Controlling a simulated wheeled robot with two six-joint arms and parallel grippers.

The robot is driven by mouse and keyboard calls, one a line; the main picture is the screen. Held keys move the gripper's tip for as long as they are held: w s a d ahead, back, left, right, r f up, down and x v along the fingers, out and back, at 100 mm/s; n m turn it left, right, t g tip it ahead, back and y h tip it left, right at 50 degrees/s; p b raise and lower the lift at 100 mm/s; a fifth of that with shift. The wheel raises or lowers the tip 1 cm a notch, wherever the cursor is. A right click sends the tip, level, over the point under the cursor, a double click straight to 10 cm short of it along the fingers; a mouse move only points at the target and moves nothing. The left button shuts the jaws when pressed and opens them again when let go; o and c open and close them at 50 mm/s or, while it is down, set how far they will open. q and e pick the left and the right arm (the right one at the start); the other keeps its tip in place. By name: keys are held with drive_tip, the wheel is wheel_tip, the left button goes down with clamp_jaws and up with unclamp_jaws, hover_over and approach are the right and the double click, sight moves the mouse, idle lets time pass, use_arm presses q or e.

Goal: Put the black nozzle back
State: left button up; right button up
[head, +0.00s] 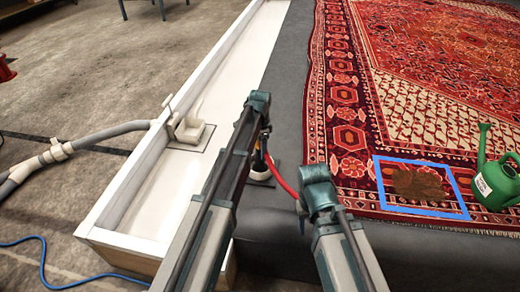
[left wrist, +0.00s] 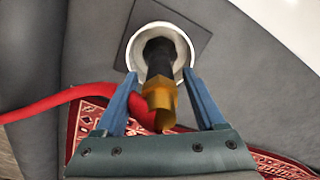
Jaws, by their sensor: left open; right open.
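The black nozzle (left wrist: 159,58) stands in the round white holder (left wrist: 183,42) in the left wrist view, its black end inside the ring. Its brass fitting (left wrist: 160,97) points toward the camera, with the red hose (left wrist: 60,98) running off to the left. My left gripper (left wrist: 160,79) is open, with one blue finger on each side of the nozzle and visible gaps to it. In the head view the holder (head: 260,172) and the hose (head: 283,179) show partly behind my left arm.
The holder sits on a dark square plate (left wrist: 190,27) on grey floor. A patterned red rug (head: 345,110) lies to the right, with a blue-taped stain (head: 418,184) and a green watering can (head: 496,181). A white trough (head: 145,195) with a grey pipe (head: 110,133) is at left.

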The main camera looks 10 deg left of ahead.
use_arm(q)
wheel_tip(320, 180, up, 12)
drive_tip(key=p, duration=1.2)
drive_tip(key=shift+r, duration=0.1)
drive_tip(key=s+d+n, duration=0.4)
drive_tip(key=s, duration=1)
drive_tip(key=s+d+n+y, duration=0.1)
drive_tip(key=s+d+n, duration=0.2)
drive_tip(key=s, duration=1.2)
drive_tip(key=shift+s+d+n, duration=0.2)
drive_tip(key=shift+d+n, duration=0.2)
drive_tip(key=shift+d, duration=0.35)
drive_tip(key=shift+r, duration=0.1)
wheel_tip(320, 180, up, 32)
drive_tip(key=p, duration=3.2)
drive_tip(key=shift+d, duration=0.1)
